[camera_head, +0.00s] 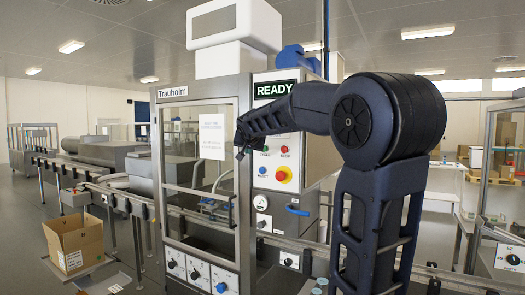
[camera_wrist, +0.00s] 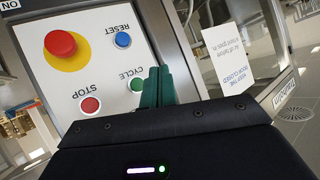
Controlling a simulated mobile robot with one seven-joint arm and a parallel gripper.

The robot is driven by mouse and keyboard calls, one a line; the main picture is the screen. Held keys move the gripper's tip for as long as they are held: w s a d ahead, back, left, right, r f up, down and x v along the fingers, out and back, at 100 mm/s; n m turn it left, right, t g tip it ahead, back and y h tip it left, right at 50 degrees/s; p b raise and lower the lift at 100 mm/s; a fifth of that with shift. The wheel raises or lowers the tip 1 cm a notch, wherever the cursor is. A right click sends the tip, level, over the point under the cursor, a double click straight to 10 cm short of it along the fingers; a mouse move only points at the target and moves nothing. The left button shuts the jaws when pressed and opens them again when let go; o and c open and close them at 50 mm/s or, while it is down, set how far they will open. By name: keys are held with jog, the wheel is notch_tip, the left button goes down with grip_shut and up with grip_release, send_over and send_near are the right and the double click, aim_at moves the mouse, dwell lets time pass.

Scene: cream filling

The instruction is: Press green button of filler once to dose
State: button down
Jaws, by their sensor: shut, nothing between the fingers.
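The filler (camera_head: 314,165) stands in the middle of the head view, and its display (camera_head: 275,89) reads READY. In the wrist view its panel is upside down, with the green CYCLE button (camera_wrist: 136,85) just left of my fingers. My gripper (camera_wrist: 158,72) is shut and empty, its green fingers together near the panel. The fingertips look beside the button, and I cannot tell the remaining gap.
The red STOP button (camera_wrist: 90,105), blue RESET button (camera_wrist: 123,39) and red emergency stop (camera_wrist: 60,44) on its yellow base are close by. A glazed door frame (camera_head: 245,200) with a paper notice (camera_head: 212,136) stands left of the panel. A cardboard box (camera_head: 75,248) sits lower left.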

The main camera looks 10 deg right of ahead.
jog(key=w+d, duration=0.6)
dwell(0.5)
jog(key=shift+w+d, duration=0.1)
jog(key=shift+d, duration=0.05)
dwell(1.8)
jog(key=shift+w+d, duration=0.2)
jog(key=shift+w+d, duration=0.35)
dwell(1.3)
jog(key=shift+s+a, duration=0.1)
jog(key=shift+s, duration=0.05)
jog(key=shift+s+a, duration=0.5)
jog(key=shift+a, duration=0.05)
jog(key=shift+s+a, duration=1.75)
